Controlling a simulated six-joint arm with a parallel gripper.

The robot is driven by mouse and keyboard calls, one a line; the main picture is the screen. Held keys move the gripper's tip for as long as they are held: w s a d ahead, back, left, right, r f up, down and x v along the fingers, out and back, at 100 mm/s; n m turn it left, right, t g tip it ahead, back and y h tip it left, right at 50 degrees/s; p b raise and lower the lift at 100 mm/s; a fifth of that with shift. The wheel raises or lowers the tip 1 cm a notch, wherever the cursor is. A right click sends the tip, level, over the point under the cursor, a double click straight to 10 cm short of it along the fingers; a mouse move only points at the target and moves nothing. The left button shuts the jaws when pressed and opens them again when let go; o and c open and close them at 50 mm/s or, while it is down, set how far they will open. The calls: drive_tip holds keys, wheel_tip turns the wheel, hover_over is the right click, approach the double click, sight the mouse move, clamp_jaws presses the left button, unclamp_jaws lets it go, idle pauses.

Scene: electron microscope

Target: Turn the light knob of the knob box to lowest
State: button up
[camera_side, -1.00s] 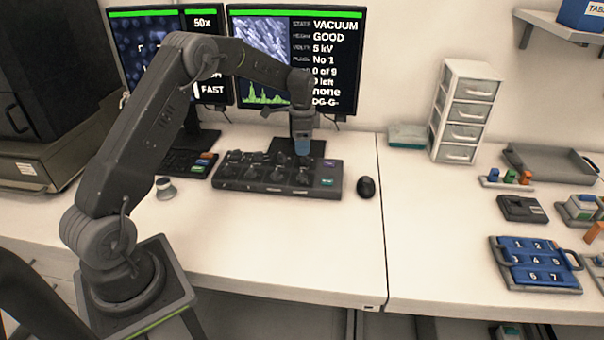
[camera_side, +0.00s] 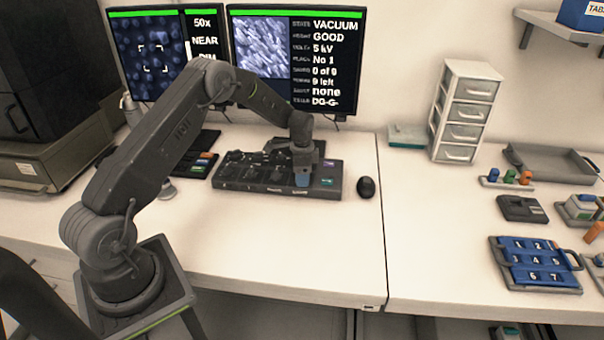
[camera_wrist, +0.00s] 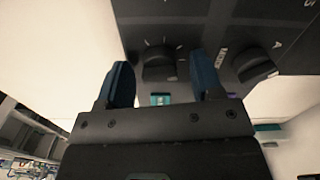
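The knob box (camera_side: 232,183) is a dark, low panel with several knobs on the desk below the monitors. My gripper (camera_side: 302,181) is down at the right part of its top, pointing downward. In the wrist view my gripper (camera_wrist: 163,78) has its two blue fingers apart. A dark round knob (camera_wrist: 159,63) with tick marks around it lies between the fingertips, and a gap shows on each side of it. Another knob (camera_wrist: 253,67) lies to the right of the right finger. I cannot read which knob is the light knob.
Two monitors (camera_side: 328,60) stand behind the box; the left one (camera_side: 145,55) shows "50x", "NEAR" and a partly covered "DIM". A black mouse (camera_side: 366,187) lies right of the box. The desk in front is clear. A white drawer unit (camera_side: 466,112) stands farther right.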

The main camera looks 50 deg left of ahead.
drive_tip(key=c, duration=0.9)
drive_tip(key=shift+n, duration=0.3)
drive_tip(key=n, duration=1)
drive_tip(key=shift+n, duration=0.4)
drive_tip(key=n, duration=0.5)
drive_tip(key=shift+a, duration=0.1)
drive_tip(key=shift+n, duration=2.8)
drive_tip(key=o, duration=0.9)
